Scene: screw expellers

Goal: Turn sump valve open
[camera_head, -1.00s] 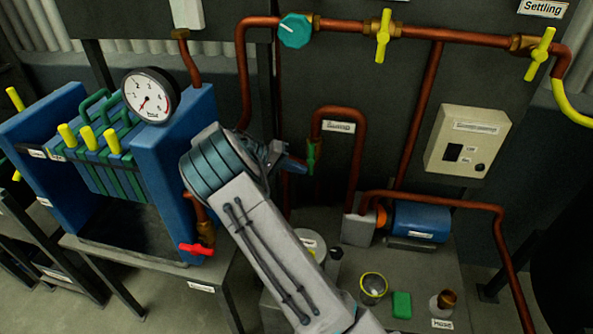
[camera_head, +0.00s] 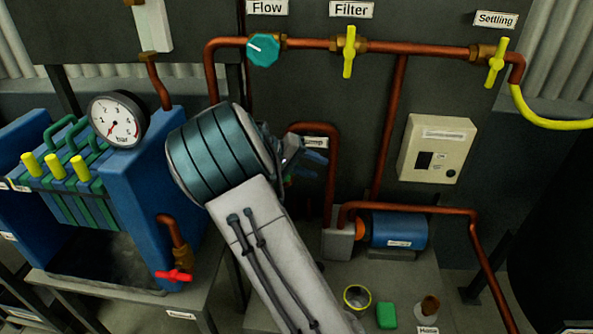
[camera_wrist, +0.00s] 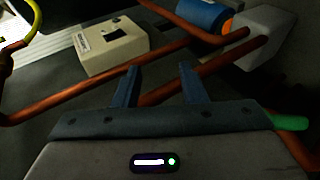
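The sump valve is on the copper pipe below the partly hidden Sump label (camera_head: 315,142). In the head view my gripper and wrist cover most of it. A green handle (camera_wrist: 290,122) shows in the wrist view at the right, outside my right finger and beside the gripper body. My gripper (camera_wrist: 159,85) is open, its two blue fingers apart with nothing held between them. A copper pipe runs behind the fingers. In the head view the gripper (camera_head: 312,165) is in front of the sump pipe; I cannot tell whether it touches anything.
A blue pump motor (camera_head: 398,230) and a beige control box (camera_head: 435,148) are to the right. The upper pipe carries a teal flow knob (camera_head: 263,50) and yellow valves (camera_head: 349,52). A blue filter press with a gauge (camera_head: 118,120) stands left.

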